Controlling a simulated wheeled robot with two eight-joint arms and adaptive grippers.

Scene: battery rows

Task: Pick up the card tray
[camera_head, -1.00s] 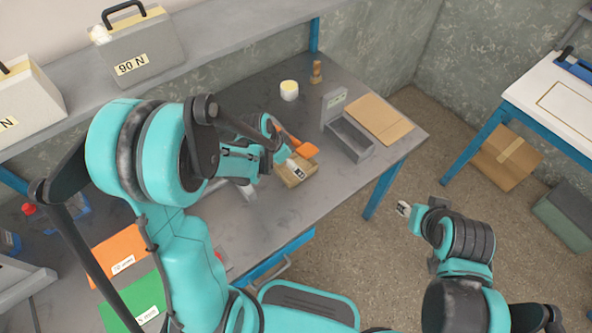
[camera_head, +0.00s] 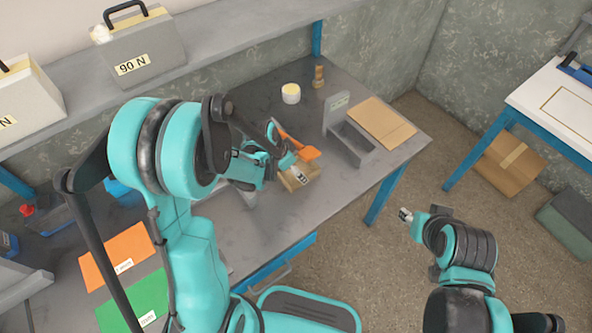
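A small tan tray (camera_head: 307,171) sits on the grey workbench, with a white labelled piece in it; it may be the card tray. My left gripper (camera_head: 291,160) is right at the tray's near-left side, partly hidden by its own arm. I cannot tell whether its fingers are open or closed on the tray. An orange piece (camera_head: 308,152) lies just behind the gripper and tray. My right gripper (camera_head: 405,215) hangs over the floor, off the bench's right edge, away from the tray. Its finger state is too small to tell.
A grey open box (camera_head: 352,145) and a brown cardboard sheet (camera_head: 381,123) lie right of the tray. A white-yellow jar (camera_head: 290,93) and a wooden piece (camera_head: 318,76) stand behind. Orange (camera_head: 118,257) and green (camera_head: 136,300) sheets lie at the left front. A shelf holds cases (camera_head: 138,50).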

